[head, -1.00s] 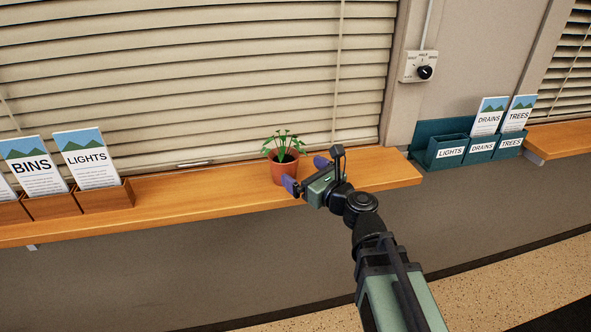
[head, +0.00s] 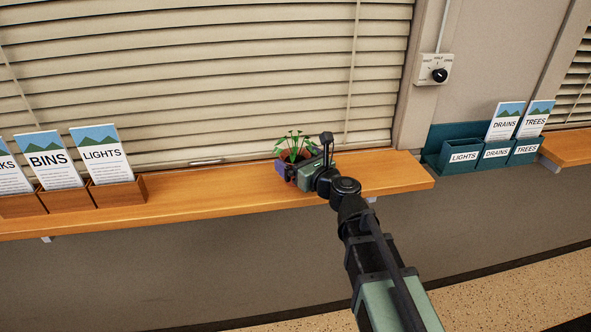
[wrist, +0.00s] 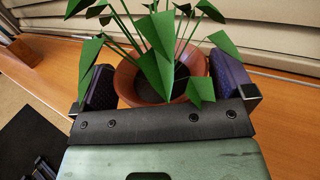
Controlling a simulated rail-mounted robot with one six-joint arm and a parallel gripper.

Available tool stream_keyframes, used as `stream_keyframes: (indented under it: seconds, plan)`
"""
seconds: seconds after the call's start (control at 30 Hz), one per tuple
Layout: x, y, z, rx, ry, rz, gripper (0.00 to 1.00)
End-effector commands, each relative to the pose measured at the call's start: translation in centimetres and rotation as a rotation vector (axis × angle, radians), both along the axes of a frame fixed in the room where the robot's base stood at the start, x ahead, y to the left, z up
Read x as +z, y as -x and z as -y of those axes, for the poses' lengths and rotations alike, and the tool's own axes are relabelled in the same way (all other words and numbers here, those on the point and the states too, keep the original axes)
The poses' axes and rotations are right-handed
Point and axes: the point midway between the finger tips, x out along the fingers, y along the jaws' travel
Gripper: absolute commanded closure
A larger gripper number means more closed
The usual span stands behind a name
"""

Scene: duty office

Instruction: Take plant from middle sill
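The plant (head: 294,147) has green leaves in a terracotta pot and stands upright on the orange wooden sill (head: 210,192), near its right end. In the wrist view the pot (wrist: 202,68) lies between the two purple finger pads of my gripper (wrist: 165,85), one on each side. The fingers are apart, with a small gap showing at the left of the pot; contact on the right is hard to tell. In the head view my gripper (head: 287,171) is at the front of the pot and hides much of it.
Wooden holders with BINS (head: 52,160) and LIGHTS (head: 102,156) leaflets stand on the sill's left. A teal rack (head: 463,159) with DRAINS and TREES leaflets is on the right. Blinds (head: 200,80) rise close behind the sill. A dial switch (head: 433,70) is on the wall.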

Motion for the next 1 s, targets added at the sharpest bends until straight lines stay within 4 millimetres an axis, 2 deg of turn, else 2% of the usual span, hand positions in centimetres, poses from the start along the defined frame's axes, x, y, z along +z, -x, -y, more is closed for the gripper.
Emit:
stream_keyframes:
  seconds: [0.03,0.37,0.63,0.77,0.87,1.0]
  plan:
    - [0.0,0.0,0.0,0.0,0.0,0.0,0.06]
    - [0.0,0.0,0.0,0.0,0.0,0.0,0.56]
    - [0.2,0.0,0.0,0.0,0.0,0.0,0.56]
    - [1.0,0.0,0.0,0.0,0.0,0.0,0.56]
    - [2.2,0.0,0.0,0.0,0.0,0.0,0.56]
    - [5.3,0.0,0.0,0.001,0.0,0.0,0.56]
